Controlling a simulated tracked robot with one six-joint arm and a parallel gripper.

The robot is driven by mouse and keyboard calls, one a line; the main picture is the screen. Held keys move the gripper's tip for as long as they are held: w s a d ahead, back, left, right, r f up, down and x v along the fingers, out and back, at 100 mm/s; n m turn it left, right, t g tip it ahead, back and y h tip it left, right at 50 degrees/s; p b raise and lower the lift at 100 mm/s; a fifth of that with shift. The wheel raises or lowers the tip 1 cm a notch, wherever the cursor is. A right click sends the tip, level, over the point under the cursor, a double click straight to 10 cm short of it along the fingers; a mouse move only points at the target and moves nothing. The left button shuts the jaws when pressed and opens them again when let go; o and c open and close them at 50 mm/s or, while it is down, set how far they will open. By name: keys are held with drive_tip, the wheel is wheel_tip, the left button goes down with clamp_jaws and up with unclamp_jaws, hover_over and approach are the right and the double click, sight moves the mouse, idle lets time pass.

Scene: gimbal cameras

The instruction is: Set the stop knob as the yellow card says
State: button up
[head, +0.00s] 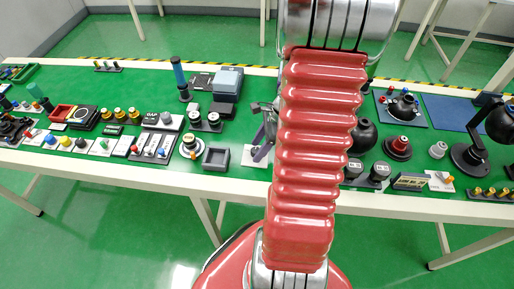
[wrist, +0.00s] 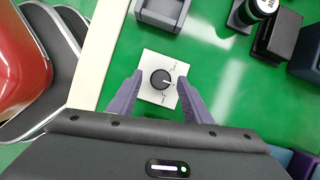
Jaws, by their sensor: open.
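The knob (wrist: 161,79) is round and black with a light pointer mark toward the right in the wrist view. It sits on a white plate (wrist: 149,62) with small dark marks, too small to read. My gripper (wrist: 159,76) is open, its purple fingers on either side of the knob; I cannot tell whether they touch it. In the head view the plate (head: 257,161) shows beside my arm, which hides the knob and most of the gripper. A small yellowish card (head: 409,181) in a dark holder stands at the right front of the table; its writing is unreadable.
A grey open tray (head: 216,158) lies left of the plate; it also shows at the top of the wrist view (wrist: 158,14). Black round items (head: 378,171) stand right of my arm. The bench is crowded with several knobs and switches. Bare green surface surrounds the plate.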

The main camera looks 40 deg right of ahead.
drive_tip(key=shift+f, duration=0.15)
drive_tip(key=shift+c, duration=0.7)
drive_tip(key=c, duration=0.9)
drive_tip(key=shift+a, duration=0.25)
drive_tip(key=shift+d, duration=0.1)
